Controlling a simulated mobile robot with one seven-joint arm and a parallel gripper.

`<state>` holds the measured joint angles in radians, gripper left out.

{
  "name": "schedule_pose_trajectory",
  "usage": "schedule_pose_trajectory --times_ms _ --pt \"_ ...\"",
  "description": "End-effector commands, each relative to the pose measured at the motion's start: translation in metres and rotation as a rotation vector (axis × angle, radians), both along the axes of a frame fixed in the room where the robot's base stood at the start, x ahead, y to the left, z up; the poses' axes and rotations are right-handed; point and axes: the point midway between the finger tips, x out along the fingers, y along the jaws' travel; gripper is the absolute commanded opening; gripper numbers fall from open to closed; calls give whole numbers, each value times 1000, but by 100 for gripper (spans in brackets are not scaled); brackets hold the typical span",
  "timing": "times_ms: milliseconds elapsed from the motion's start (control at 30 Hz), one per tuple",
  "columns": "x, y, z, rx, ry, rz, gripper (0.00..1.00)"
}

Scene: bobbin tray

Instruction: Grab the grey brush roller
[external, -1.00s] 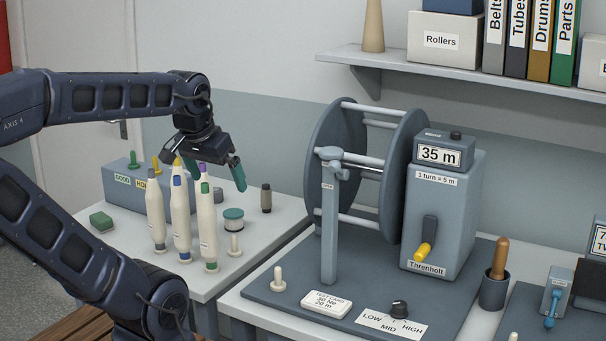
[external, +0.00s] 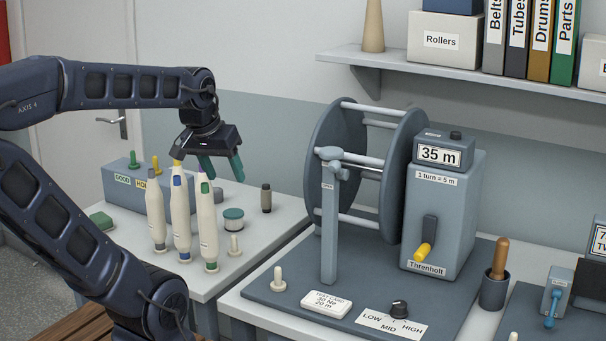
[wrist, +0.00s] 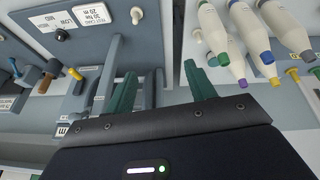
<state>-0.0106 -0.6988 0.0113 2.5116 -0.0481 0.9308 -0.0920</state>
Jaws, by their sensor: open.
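A small dark grey upright cylinder with a brownish band (external: 266,198) stands near the back right edge of the left table; it looks most like the grey brush roller, but bristles cannot be made out. I cannot find it in the wrist view. My gripper (external: 221,166) hangs above the left table, up and to the left of this cylinder in the external view, with nothing between its teal fingers. The fingers also show spread apart in the wrist view (wrist: 160,90).
Several tall white bobbins (external: 180,218) with coloured tips stand below my gripper. A teal-and-white spool (external: 233,219) and a cream peg (external: 235,245) are beside them. A grey block (external: 125,190) is behind. The large reel (external: 335,150) stands to the right.

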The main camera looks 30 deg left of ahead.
Motion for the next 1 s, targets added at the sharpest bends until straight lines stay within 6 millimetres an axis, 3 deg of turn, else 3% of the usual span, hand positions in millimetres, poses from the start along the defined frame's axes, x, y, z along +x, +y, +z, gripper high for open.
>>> schedule_pose_trajectory --times_ms 467,767,1000 --pt "130 13 -7 -449 70 672 55" --pt "214 44 -30 -707 120 1139 55" --pt "278 82 -62 -899 156 1529 55"
